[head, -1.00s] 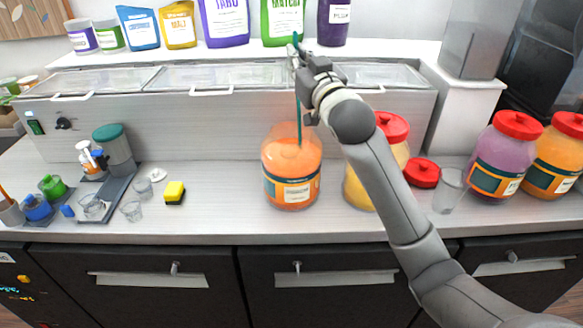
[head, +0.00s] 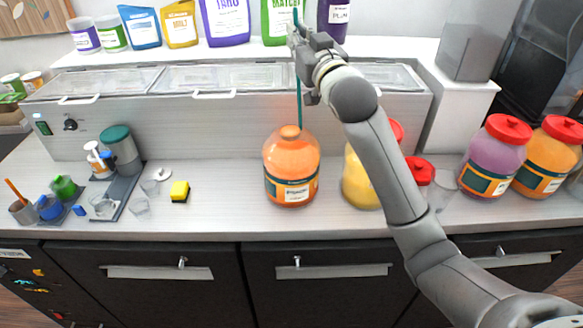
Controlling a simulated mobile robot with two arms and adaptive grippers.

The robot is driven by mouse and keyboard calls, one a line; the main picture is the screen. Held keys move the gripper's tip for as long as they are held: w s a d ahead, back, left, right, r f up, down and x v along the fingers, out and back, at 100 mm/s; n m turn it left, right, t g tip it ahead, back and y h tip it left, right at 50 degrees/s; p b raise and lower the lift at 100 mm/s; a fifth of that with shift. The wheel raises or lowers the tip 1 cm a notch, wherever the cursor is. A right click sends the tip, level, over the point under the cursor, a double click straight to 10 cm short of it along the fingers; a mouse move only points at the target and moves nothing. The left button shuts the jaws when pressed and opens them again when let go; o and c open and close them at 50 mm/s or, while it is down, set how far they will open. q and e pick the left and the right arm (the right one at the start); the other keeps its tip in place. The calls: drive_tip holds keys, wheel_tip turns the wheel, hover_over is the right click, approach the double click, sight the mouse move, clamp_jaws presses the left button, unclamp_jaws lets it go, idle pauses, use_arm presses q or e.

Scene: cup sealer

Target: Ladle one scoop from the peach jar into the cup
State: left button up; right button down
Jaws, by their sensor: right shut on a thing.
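The peach jar (head: 291,170), a clear open jar with orange contents and a dark label, stands upright mid-counter. My right gripper (head: 296,42) is shut on the teal handle of the ladle (head: 299,105), high above the jar. The handle hangs nearly vertical. The ladle's lower end is at the jar's mouth, where a rounded orange shape shows; I cannot tell whether it is the filled bowl. A clear cup (head: 440,190) stands right of my right arm, partly hidden by it. Smaller clear cups (head: 138,206) stand at the left. My left gripper is out of view.
A yellow jar (head: 360,185) stands beside the peach jar, partly behind my arm. Purple (head: 490,160) and orange (head: 545,160) red-lidded jars stand right.

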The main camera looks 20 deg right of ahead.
drive_tip(key=shift+r+p, duration=1.9)
drive_tip(key=shift+r, duration=0.55)
